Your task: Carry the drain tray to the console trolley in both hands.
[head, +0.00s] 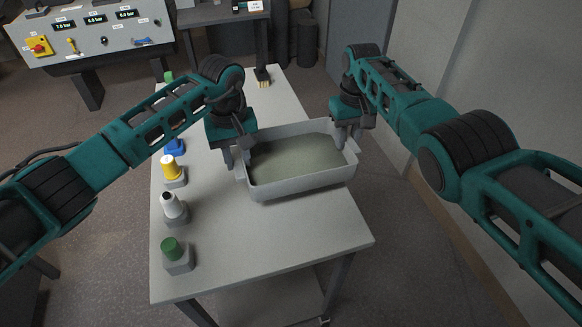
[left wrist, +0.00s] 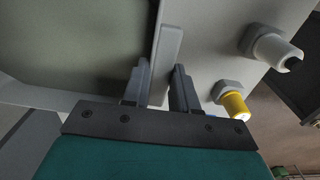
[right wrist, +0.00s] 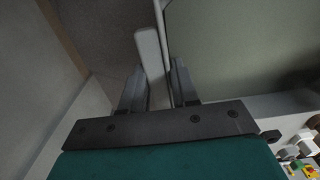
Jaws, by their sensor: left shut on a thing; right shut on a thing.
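The drain tray (head: 300,184) is a grey rectangular tub with a dull greenish inside. It is level over the pale wheeled table (head: 250,250), its right end at or past the table's right edge; I cannot tell if it rests or hovers. My left gripper (head: 231,158) is shut on its left end handle, which shows between the fingers in the left wrist view (left wrist: 168,50). My right gripper (head: 345,138) is shut on the right end handle, seen in the right wrist view (right wrist: 150,55). Which piece is the console trolley is not clear.
Along the table's left side stand green (head: 171,250), white (head: 172,206), yellow (head: 168,167) and blue (head: 175,146) fittings. A gauge console (head: 95,35) stands at back left. A brush (head: 263,78) is at the table's far end. A grey wall (head: 430,60) runs along the right.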

